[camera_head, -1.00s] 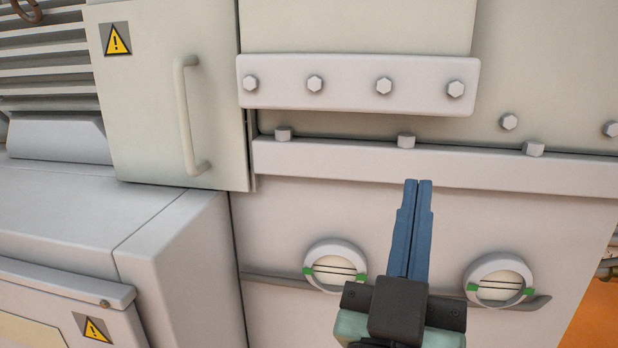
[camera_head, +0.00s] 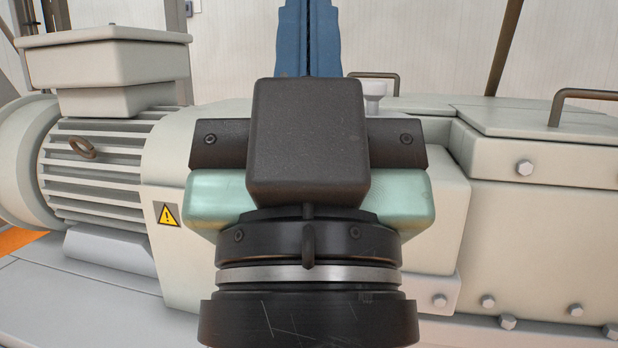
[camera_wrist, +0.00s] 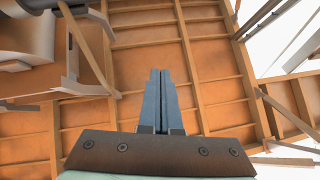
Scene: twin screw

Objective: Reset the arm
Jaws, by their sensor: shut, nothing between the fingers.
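My gripper (camera_head: 308,40) rises in the middle of the head view, close to the camera, with its blue fingers pointing up and cut off by the top edge. The fingers lie together and hold nothing. In the wrist view the closed fingers (camera_wrist: 159,76) show in the middle against an orange-brown ribbed surface (camera_wrist: 210,60), touching nothing. My wrist and the gripper body hide the middle of the machine behind them in the head view.
A grey ribbed motor (camera_head: 105,165) with a warning label (camera_head: 167,214) stands at left. A pale machine housing (camera_head: 545,230) with bolts (camera_head: 525,168) and a brown handle (camera_head: 580,95) is at right. A white wall (camera_head: 430,40) stands behind. Pale beams (camera_wrist: 285,40) cross the wrist view's right side.

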